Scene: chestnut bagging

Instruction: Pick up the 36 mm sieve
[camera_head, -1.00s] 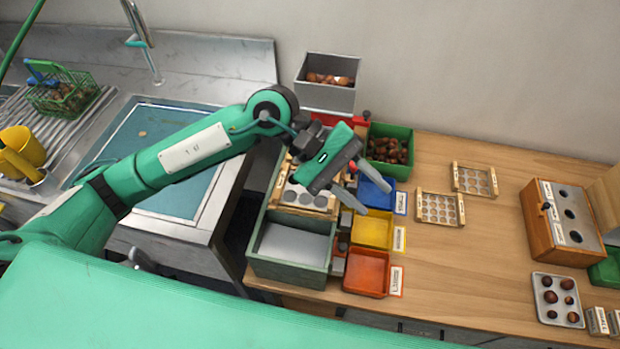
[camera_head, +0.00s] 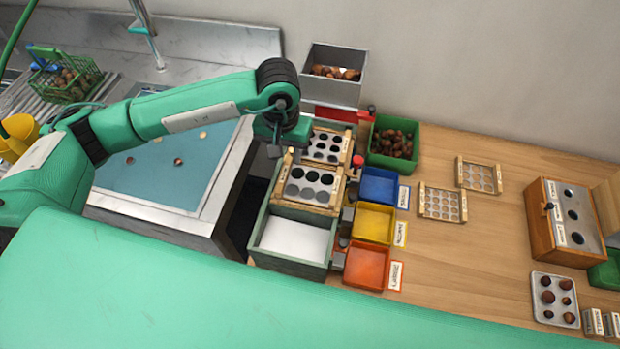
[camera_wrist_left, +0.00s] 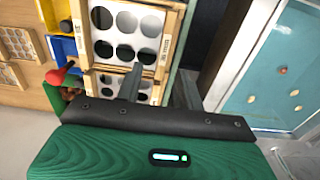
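A wooden-framed sieve with large round holes (camera_head: 311,186) lies on top of the green-grey box. It shows large in the left wrist view (camera_wrist_left: 125,38), with a label on its frame too small to read. A second sieve (camera_head: 325,147) with large holes lies just behind it. Two sieves with smaller holes (camera_head: 442,204) (camera_head: 479,176) lie on the table. I cannot read which is 36 mm. My right gripper is not in view.
Blue (camera_head: 379,187), yellow (camera_head: 373,223) and orange (camera_head: 366,266) bins stand right of the box. A grey hopper (camera_head: 334,90) with chestnuts and a green bin (camera_head: 414,143) stand behind. The sink (camera_head: 170,165) is at left. The wooden table's middle is clear.

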